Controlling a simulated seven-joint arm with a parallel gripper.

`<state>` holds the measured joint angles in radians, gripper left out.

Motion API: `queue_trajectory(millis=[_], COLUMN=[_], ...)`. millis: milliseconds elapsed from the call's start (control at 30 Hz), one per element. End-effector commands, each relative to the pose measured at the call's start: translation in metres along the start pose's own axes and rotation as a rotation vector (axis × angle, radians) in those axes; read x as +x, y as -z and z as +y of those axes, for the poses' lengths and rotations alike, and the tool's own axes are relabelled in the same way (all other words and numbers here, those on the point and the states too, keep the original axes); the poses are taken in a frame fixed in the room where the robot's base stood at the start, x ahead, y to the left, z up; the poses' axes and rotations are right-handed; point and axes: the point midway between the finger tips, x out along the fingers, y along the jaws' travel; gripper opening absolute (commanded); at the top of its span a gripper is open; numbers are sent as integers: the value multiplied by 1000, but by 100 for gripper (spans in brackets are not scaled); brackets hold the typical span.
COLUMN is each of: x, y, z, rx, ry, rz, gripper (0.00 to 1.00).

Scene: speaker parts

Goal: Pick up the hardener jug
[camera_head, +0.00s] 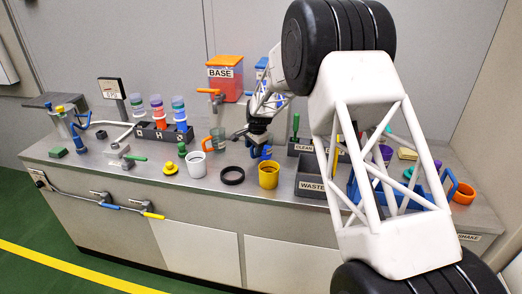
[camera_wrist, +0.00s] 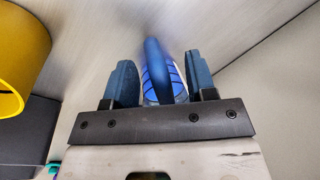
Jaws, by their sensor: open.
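The jug with blue parts (camera_head: 265,152), which I take for the hardener jug, stands on the bench, partly hidden by my gripper (camera_head: 256,141). In the wrist view, its blue upright part, likely the handle (camera_wrist: 154,68), lies between the two dark blue fingers of my gripper (camera_wrist: 158,72). Clear walling with blue lines (camera_wrist: 178,82) shows behind it. The fingers are open, one on each side of the handle, with a gap visible on the right. I cannot tell whether the left finger touches.
A yellow cup (camera_head: 268,177) stands close in front; it also shows in the wrist view (camera_wrist: 22,55). An orange-handled jug (camera_head: 217,138) is to the left. A black ring (camera_head: 232,176) and a white cup (camera_head: 196,164) lie nearby. A grey WASTE bin (camera_head: 312,187) is to the right.

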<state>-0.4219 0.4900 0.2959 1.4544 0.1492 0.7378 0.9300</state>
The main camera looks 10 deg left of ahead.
Motion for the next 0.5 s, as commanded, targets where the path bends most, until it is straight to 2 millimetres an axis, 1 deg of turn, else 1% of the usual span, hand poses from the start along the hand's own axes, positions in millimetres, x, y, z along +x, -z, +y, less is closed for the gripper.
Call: queue_trajectory(millis=[33,133,500], x=[6,12,13], y=[0,0,0], z=[0,0,0], rx=[0,0,0], ry=[-1,-1,0], rz=[-1,0,0], gripper=[51,51,51])
